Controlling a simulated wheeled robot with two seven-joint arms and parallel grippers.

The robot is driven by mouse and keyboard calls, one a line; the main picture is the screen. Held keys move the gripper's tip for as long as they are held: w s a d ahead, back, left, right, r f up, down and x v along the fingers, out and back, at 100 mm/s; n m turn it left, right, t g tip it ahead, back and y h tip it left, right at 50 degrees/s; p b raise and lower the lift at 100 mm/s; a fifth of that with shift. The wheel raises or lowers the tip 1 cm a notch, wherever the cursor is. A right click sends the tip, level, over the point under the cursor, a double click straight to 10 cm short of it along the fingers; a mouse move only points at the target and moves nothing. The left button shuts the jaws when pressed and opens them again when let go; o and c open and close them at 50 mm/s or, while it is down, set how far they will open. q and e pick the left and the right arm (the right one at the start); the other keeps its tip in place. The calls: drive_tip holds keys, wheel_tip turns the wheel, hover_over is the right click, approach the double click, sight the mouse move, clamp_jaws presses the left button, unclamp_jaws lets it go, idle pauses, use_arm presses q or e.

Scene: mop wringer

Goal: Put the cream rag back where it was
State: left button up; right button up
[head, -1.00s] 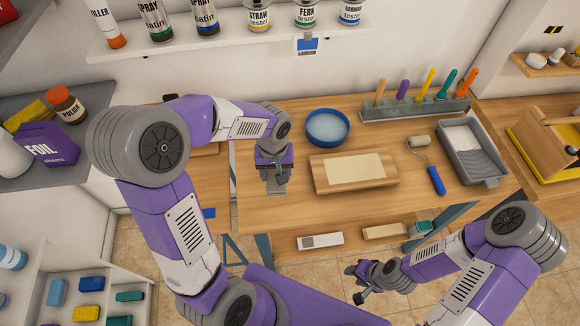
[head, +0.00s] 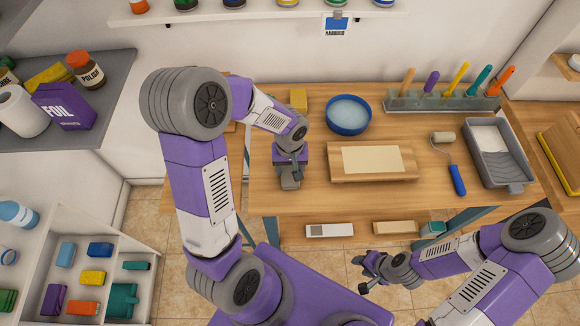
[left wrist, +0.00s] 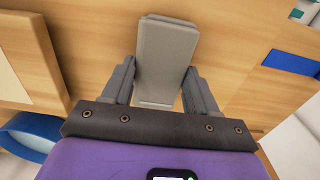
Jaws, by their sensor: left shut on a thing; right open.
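A flat cream sheet (head: 372,159), possibly the cream rag, lies on a wooden board (head: 400,177) on the workbench. My left gripper (head: 290,176) points down over the bench's left part, left of the board and in front of the blue bowl. It is shut on a grey block (left wrist: 165,60), which fills the space between both fingers in the left wrist view. The block's lower end (head: 289,184) shows under the gripper in the head view; I cannot tell whether it touches the bench. My right gripper (head: 361,275) is open and empty, low in front of the bench.
The blue bowl (head: 348,115) and a yellow block (head: 298,100) stand behind my left gripper. A roller (head: 450,165), a grey paint tray (head: 498,155) and a tool rack (head: 440,102) occupy the right side. Bare bench top lies between the left gripper and the board.

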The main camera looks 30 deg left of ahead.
sight(290, 170)
use_arm(q)
drive_tip(key=shift+f, duration=0.1)
drive_tip(key=o, duration=1.1)
wheel_tip(290, 170, up, 12)
drive_tip(key=p, duration=0.2)
drive_tip(key=shift+r+p, duration=0.2)
drive_tip(key=shift+p, duration=0.1)
drive_tip(key=shift+s+f, duration=0.1)
